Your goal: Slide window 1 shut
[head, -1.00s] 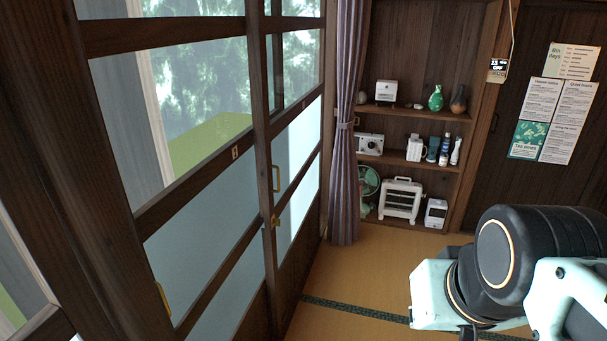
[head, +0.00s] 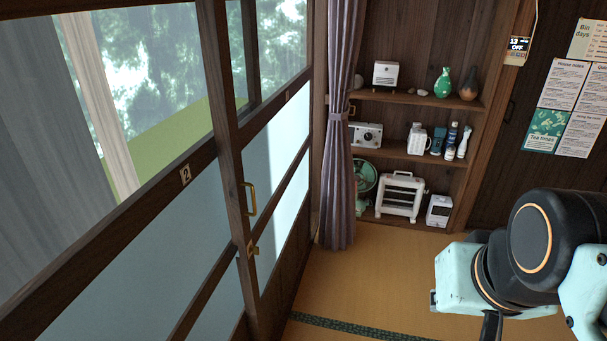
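Wooden-framed sliding window panels run along the left in the head view. The near panel (head: 150,225) carries a plate that reads 2 (head: 185,175). The far panel (head: 276,180) has a small plate (head: 287,95) too small to read and a brass pull handle (head: 250,198) at its near edge. A small brass fitting (head: 252,248) sits below that handle. I cannot tell which panel is window 1. Trees and green ground show through the glass. My arm shows at the lower right, apart from the windows; my gripper's fingers are not visible.
A purple curtain (head: 342,130) hangs beside the far panel. Behind it stand shelves (head: 400,98) with vases, a camera, bottles and a heater. Papers (head: 560,90) hang on the right wall. The tatami floor (head: 380,270) between windows and arm is clear.

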